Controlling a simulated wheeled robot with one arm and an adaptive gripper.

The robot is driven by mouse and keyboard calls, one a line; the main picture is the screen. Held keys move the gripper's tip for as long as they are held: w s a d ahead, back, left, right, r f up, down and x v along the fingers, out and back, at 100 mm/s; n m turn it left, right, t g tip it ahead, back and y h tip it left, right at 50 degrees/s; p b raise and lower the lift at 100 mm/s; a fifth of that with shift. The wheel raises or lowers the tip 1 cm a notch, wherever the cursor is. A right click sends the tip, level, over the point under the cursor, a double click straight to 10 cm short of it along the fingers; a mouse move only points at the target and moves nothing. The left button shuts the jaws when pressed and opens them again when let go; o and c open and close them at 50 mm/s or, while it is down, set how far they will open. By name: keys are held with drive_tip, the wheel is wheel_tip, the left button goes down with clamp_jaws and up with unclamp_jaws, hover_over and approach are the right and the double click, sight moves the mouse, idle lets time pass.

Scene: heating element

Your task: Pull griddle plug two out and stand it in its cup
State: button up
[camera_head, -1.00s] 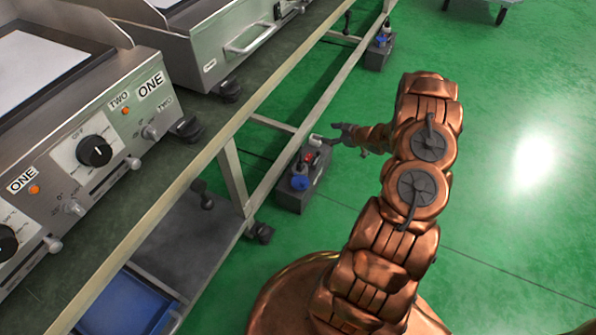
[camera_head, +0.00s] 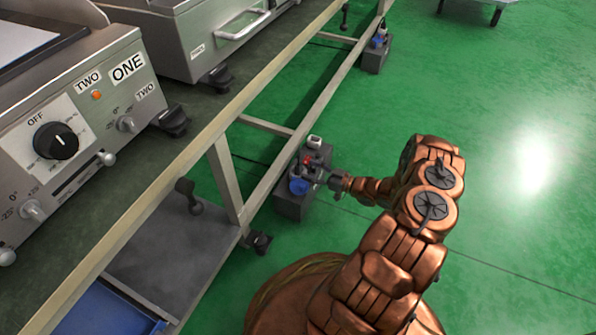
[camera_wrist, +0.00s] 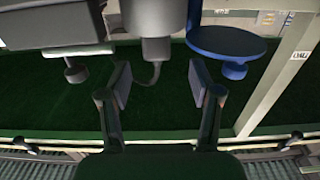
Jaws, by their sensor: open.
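A low dark grey box (camera_head: 290,203) stands on the floor beside the bench legs. On it are a white piece (camera_head: 314,141), a red piece (camera_head: 308,160) and a round blue piece (camera_head: 299,186). My gripper (camera_head: 326,174) is at the box's right side, close to the red and blue pieces. In the wrist view my gripper (camera_wrist: 160,85) is open, fingers apart and empty. A grey cylinder (camera_wrist: 148,20) with a thin cord lies just beyond the fingers, roughly between them. A blue disc-shaped piece (camera_wrist: 227,40) is to its right. I cannot read which plug is two, nor make out its cup.
The bench (camera_head: 228,112) carries griddles (camera_head: 75,120) with ONE and TWO labels. A bench leg (camera_head: 224,178) and a caster (camera_head: 258,243) are near the box. A second box (camera_head: 375,60) stands farther back.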

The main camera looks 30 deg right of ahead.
sight(301, 167)
drive_tip(key=b+x, duration=0.2)
drive_tip(key=x, duration=0.2)
drive_tip(key=shift+w+d+f, duration=0.1)
drive_tip(key=shift+w+f, duration=0.05)
drive_tip(key=shift+w+a, duration=0.3)
drive_tip(key=shift+w, duration=0.25)
drive_tip(key=shift+c, duration=0.2)
clamp_jaws()
